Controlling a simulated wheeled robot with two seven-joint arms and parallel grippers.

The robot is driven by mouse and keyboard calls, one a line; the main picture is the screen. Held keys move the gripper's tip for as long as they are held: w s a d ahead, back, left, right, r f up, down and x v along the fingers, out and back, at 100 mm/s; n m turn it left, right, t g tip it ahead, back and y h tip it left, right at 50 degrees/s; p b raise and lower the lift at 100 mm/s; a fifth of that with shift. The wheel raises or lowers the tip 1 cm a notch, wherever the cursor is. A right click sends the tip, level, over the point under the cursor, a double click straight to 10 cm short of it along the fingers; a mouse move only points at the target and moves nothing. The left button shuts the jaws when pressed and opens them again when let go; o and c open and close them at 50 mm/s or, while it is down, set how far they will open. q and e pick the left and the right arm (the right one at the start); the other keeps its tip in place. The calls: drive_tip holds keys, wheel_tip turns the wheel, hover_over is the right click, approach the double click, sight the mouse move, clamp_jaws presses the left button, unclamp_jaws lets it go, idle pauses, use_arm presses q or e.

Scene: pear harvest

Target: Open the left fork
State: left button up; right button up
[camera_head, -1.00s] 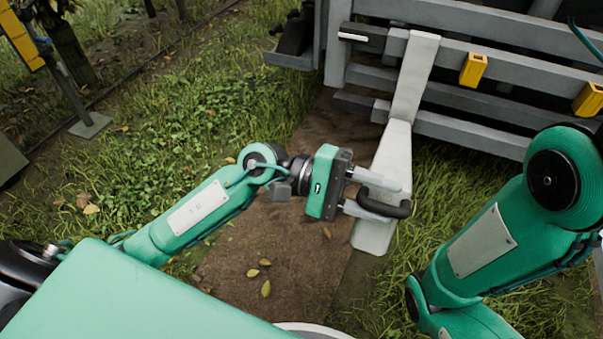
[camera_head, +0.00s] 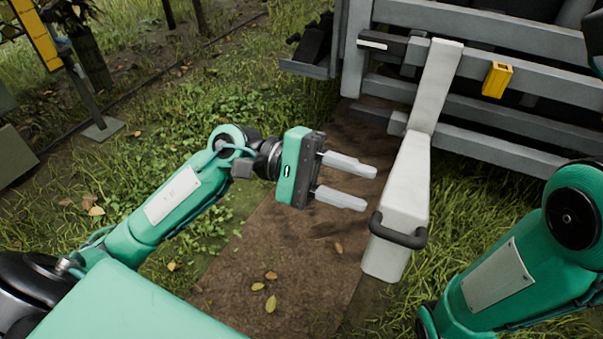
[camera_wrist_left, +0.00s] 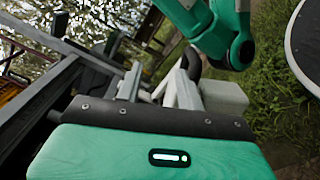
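The left fork (camera_head: 408,188) is a long pale grey bar fixed to the grey rack and reaching down toward me. A black handle (camera_head: 398,238) sits across its near end. My left gripper (camera_head: 369,188) is open and empty, to the left of the fork, with its two fingers pointing at it. A gap shows between the fingertips and the handle. In the left wrist view, the fork (camera_wrist_left: 228,98) and its dark handle (camera_wrist_left: 192,62) show beyond the fingers, partly hidden by them. My right arm is at the right, but its gripper is out of view.
The grey slatted rack (camera_head: 490,105) stands at the back right, with a yellow block (camera_head: 497,80) on a rail. A brown dirt strip (camera_head: 290,255) runs under the gripper, with grass on both sides. A post with a yellow panel (camera_head: 36,36) stands far left.

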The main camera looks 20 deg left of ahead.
use_arm(q)
drive_tip(key=a+b, duration=0.6)
drive_tip(key=a, duration=0.1)
drive_tip(key=shift+a, duration=0.3)
idle(0.3)
drive_tip(key=shift+b, duration=0.5)
